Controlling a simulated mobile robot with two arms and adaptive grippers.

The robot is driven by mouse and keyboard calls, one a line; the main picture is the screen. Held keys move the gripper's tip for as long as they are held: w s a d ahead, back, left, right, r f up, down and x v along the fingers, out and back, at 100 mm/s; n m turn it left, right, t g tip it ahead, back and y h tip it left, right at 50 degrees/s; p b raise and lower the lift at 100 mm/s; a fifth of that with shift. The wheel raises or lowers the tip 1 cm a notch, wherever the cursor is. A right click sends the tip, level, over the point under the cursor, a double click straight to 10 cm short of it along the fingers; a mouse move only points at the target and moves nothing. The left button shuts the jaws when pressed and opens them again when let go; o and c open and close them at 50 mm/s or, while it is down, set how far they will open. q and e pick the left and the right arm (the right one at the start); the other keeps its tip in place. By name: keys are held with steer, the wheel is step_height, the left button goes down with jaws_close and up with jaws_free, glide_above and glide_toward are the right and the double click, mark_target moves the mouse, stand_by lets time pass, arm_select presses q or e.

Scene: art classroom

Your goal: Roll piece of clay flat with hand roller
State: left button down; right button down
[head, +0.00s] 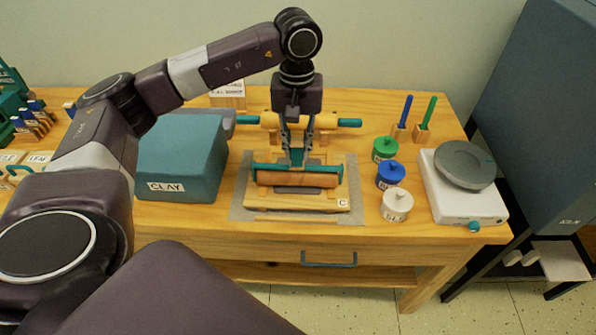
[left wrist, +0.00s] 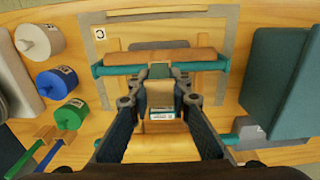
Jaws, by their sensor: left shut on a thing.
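My left gripper (head: 297,158) reaches down over the table and is shut on the teal handle of the hand roller (head: 298,178). The roller has a wooden cylinder and lies level, left to right, over a pale wooden board (head: 285,203) marked C on a grey mat (head: 240,207). In the left wrist view, my left gripper (left wrist: 160,88) closes around the handle, behind the hand roller (left wrist: 160,57). My right gripper is not in view.
A teal box labelled CLAY (head: 180,160) stands left of the mat. A rolling pin (head: 349,122) with teal handles lies behind. Green (head: 384,147), blue (head: 391,174) and white (head: 397,204) jars and a scale (head: 464,187) stand at right.

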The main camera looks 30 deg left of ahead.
arm_select(q)
steer(key=shift+s+d+f, duration=0.1)
steer(key=shift+s+d, duration=0.25)
steer(key=shift+s, duration=0.2)
steer(key=shift+w+r+p, duration=0.1)
steer(key=shift+r+p, duration=0.2)
steer(key=shift+r, duration=0.25)
steer(key=shift+r+p, duration=2.1)
steer(key=shift+r, duration=1.45)
